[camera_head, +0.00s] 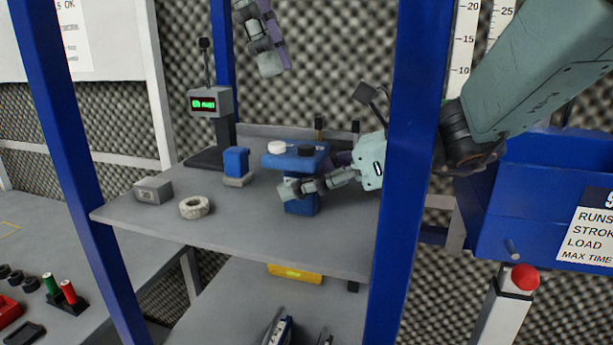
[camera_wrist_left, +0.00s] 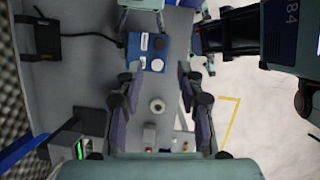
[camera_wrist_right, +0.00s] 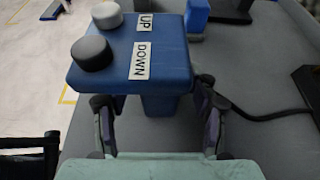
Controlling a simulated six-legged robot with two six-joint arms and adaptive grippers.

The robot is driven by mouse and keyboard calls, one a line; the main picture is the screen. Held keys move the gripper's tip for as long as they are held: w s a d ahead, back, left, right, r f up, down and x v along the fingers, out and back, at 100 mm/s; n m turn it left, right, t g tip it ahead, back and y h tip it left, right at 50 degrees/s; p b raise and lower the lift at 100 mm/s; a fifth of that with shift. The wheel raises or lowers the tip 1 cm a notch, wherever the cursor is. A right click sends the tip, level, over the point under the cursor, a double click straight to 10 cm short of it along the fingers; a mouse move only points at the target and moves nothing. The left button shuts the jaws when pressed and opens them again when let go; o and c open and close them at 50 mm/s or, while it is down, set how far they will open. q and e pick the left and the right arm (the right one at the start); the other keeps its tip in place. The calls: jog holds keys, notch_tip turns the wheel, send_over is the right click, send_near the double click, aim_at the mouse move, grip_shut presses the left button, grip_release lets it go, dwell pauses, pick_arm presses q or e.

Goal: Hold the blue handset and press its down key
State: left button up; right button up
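The blue handset (camera_head: 302,205) stands upright on the grey shelf. Its wide head carries a white key (camera_wrist_right: 107,15) beside the label UP and a black key (camera_wrist_right: 92,53) beside the label DOWN. My right gripper (camera_head: 293,189) is low at the handset's stem. In the right wrist view, the fingers of my right gripper (camera_wrist_right: 158,125) are apart, with the stem (camera_wrist_right: 160,105) ahead between them and gaps on both sides. My left gripper (camera_head: 272,68) hangs empty above the shelf; the left wrist view shows its fingers (camera_wrist_left: 157,85) open, with the handset (camera_wrist_left: 134,45) below.
A blue block on a grey base (camera_head: 236,163), a grey box (camera_head: 152,190) and a pale ring (camera_head: 195,207) sit on the shelf (camera_head: 250,225). A display post (camera_head: 208,103) stands behind. A blue upright (camera_head: 400,200) partly hides my right arm.

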grip_shut()
pick_arm(q)
grip_shut()
dwell(0.5)
dwell(1.2)
